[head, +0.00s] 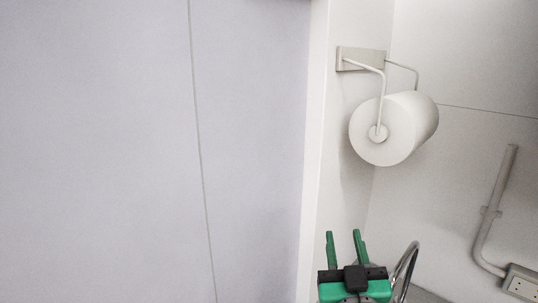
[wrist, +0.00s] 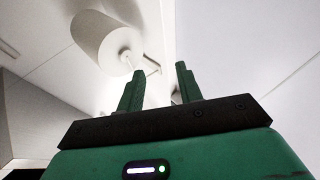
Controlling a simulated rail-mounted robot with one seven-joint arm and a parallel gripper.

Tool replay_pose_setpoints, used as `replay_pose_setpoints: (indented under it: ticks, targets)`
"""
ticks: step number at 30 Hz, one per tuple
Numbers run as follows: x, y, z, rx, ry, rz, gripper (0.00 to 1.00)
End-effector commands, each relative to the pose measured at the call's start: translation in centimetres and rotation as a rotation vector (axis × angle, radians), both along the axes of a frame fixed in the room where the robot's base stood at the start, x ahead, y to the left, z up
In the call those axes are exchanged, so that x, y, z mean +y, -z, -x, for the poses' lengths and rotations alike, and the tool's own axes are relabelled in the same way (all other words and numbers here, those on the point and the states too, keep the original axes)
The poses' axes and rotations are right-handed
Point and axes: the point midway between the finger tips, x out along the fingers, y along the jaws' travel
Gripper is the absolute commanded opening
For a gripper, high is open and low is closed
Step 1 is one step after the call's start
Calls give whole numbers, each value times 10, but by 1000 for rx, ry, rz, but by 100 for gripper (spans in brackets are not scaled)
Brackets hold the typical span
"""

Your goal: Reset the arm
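My gripper (head: 344,240) is at the bottom of the head view, with its two green fingers pointing up and a clear gap between them. It is open, and nothing shows between the fingers. The wrist view also shows my gripper (wrist: 158,85) with its fingers apart and empty. A white paper roll (head: 385,132) on a wall holder is above my gripper in the head view, apart from it. In the wrist view the roll (wrist: 97,38) appears beyond the left finger.
A pale panel (head: 110,150) fills the left of the head view, with a white wall edge (head: 316,150) beside it. A curved metal tube (head: 406,268) stands just right of my gripper. A conduit (head: 492,205) runs down the right wall to a socket (head: 521,284).

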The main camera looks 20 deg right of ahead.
Motion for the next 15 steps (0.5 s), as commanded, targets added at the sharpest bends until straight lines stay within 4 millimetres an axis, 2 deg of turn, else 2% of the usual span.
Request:
replay_pose_setpoints:
  ticks: [1,3,6,9,15]
  targets:
    - [45,-17,-2,-36,-57,3,36]
    - [99,-45,5,-76,-126,2,36]
    - [163,-77,26,-128,-210,-2,36]
    - [213,-99,53,-169,-284,-9,36]
    - [284,-126,115,-236,-406,-22,36]
